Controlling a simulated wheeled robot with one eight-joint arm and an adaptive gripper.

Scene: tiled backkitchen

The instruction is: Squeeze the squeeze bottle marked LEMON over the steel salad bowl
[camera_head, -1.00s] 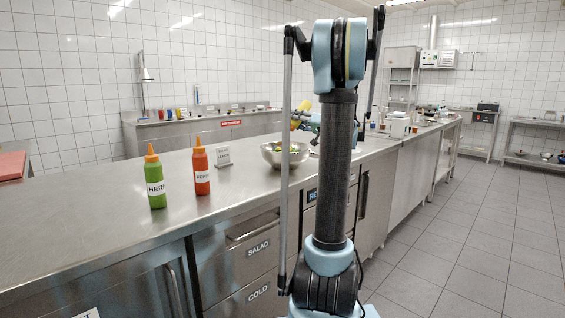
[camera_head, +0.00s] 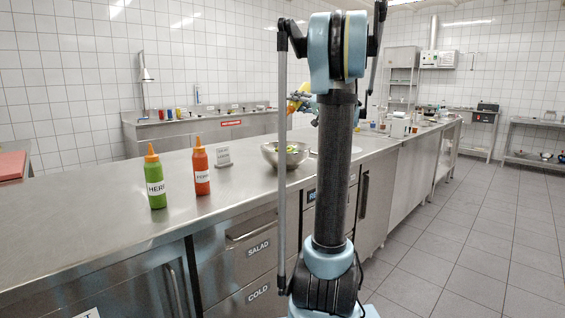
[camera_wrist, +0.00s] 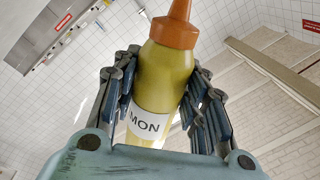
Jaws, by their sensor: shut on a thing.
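My gripper (camera_wrist: 160,105) is shut on the yellow squeeze bottle (camera_wrist: 165,80). Its fingers press on both sides; its orange nozzle points to the top of the wrist view, and its label shows "MON". In the head view the bottle (camera_head: 297,103) is small, partly hidden by my arm, and held above the steel salad bowl (camera_head: 270,156). Its exact tilt is hard to tell there. No liquid stream is visible.
A green bottle (camera_head: 155,180) marked HERB and a red-orange bottle (camera_head: 201,170) stand left on the steel counter (camera_head: 90,215). The front left counter is clear.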

